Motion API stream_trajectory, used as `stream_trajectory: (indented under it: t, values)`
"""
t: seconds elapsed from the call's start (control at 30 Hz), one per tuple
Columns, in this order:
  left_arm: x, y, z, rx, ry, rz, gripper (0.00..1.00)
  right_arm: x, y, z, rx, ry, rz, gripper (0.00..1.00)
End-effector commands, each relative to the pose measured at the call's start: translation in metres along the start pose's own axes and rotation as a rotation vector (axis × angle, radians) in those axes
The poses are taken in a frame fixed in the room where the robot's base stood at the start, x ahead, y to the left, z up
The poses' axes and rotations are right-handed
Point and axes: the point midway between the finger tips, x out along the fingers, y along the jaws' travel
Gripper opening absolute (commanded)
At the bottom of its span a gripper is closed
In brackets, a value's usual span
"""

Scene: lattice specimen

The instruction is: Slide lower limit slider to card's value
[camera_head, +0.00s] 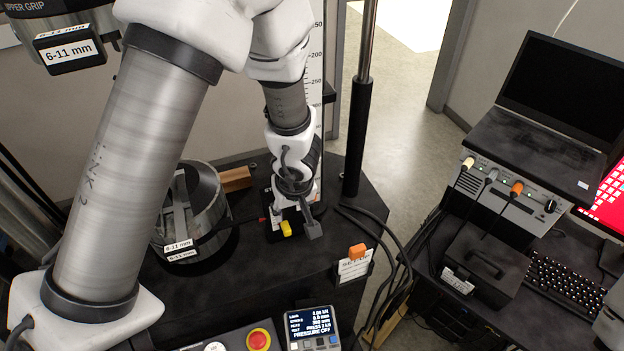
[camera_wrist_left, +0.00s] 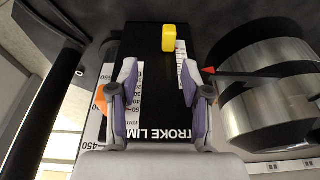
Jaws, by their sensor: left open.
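A black stroke limit panel (camera_wrist_left: 155,55) with printed millimetre scales lies under my left gripper (camera_wrist_left: 160,88) in the left wrist view. A yellow slider knob (camera_wrist_left: 168,38) stands beyond the fingertips, near the right scale. An orange knob (camera_wrist_left: 101,98) is by the left scale, partly hidden by the left finger. The fingers are open with nothing between them. In the head view my left gripper (camera_head: 296,213) is low over the panel beside the yellow knob (camera_head: 286,228). A white card (camera_head: 355,266) stands under an orange clip (camera_head: 357,251); its value is unreadable. My right gripper is not visible.
A round metal grip (camera_head: 193,215) stands left of the gripper, and a black post (camera_head: 357,138) rises to its right. Cables (camera_head: 390,240) run along the right edge. A control box with a red button (camera_head: 258,339) is in front.

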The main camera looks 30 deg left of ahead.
Motion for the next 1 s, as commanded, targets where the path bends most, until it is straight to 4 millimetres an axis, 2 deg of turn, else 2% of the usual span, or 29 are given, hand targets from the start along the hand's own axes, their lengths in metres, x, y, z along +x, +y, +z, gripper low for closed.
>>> stream_trajectory:
  t: [0.13, 0.4, 0.5, 0.83, 0.87, 0.9, 0.97, 1.0]
  values:
    - [0.011, 0.001, 0.001, -0.004, -0.001, 0.002, 0.48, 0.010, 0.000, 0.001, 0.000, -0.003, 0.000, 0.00]
    - [0.063, 0.000, 0.002, -0.005, -0.001, 0.001, 0.48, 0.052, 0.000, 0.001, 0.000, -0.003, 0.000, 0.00]
    - [0.074, 0.000, 0.002, -0.004, -0.002, 0.001, 0.48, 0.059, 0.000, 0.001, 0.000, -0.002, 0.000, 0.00]
    - [0.078, 0.000, 0.000, -0.003, 0.000, 0.001, 0.48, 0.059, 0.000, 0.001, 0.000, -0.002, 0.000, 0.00]
    - [0.078, 0.000, 0.000, -0.003, 0.000, 0.001, 0.41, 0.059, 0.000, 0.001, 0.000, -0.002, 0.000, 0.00]
    - [0.078, 0.000, 0.000, -0.003, 0.000, 0.001, 0.27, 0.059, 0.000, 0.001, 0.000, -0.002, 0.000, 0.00]
    - [0.078, 0.000, 0.000, -0.003, 0.000, 0.001, 0.05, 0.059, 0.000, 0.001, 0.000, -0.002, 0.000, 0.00]
    - [0.078, 0.000, 0.000, -0.003, 0.000, 0.000, 0.00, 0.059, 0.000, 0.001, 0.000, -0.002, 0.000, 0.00]
